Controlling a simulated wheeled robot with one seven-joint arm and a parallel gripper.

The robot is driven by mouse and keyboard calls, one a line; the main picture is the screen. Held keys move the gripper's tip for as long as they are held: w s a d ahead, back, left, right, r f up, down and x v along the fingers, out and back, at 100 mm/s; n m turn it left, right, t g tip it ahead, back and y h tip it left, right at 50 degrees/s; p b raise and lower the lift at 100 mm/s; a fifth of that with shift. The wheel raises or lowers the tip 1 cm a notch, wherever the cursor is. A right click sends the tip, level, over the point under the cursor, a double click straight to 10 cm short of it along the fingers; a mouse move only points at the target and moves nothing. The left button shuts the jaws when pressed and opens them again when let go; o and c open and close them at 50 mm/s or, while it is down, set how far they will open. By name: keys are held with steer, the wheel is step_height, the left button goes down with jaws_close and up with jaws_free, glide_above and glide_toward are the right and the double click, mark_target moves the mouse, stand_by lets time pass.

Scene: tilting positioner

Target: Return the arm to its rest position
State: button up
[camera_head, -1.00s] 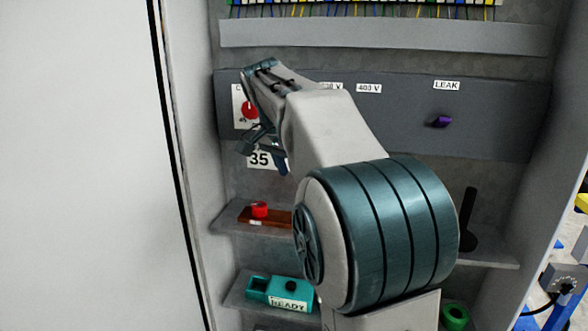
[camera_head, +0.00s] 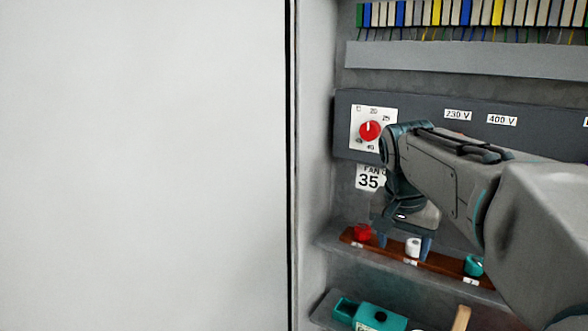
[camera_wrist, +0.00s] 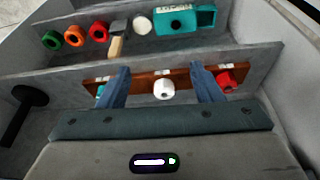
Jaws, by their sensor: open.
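My arm reaches in from the right in the head view and hangs in front of the cabinet. My gripper (camera_head: 405,242) points down near the upper shelf, its two blue fingers apart. In the wrist view my gripper (camera_wrist: 160,72) is open and empty. A white knob-like piece (camera_wrist: 164,89) shows between its fingers, on a brown board (camera_wrist: 133,81); whether the fingers touch the board cannot be told. A red dial (camera_head: 369,131) on the panel is just left of my wrist.
The board also carries a red piece (camera_head: 362,232) and a teal piece (camera_head: 474,265). A teal box (camera_head: 368,315) stands on the lower shelf. In the wrist view a black upright handle (camera_wrist: 20,115) stands left. A plain white panel (camera_head: 140,160) fills the head view's left.

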steer(key=s+a+f+n+y, duration=0.1)
steer(key=s+a+f+n, duration=0.2)
steer(key=s+f, duration=0.4)
steer(key=s+a+f+n+y, duration=0.1)
steer(key=s+a+f+n, duration=0.2)
steer(key=s+f, duration=0.4)
steer(key=shift+s+n+t, duration=0.4)
steer(key=shift+s+n, duration=0.4)
steer(key=shift+s, duration=0.35)
steer(key=shift+d, duration=0.1)
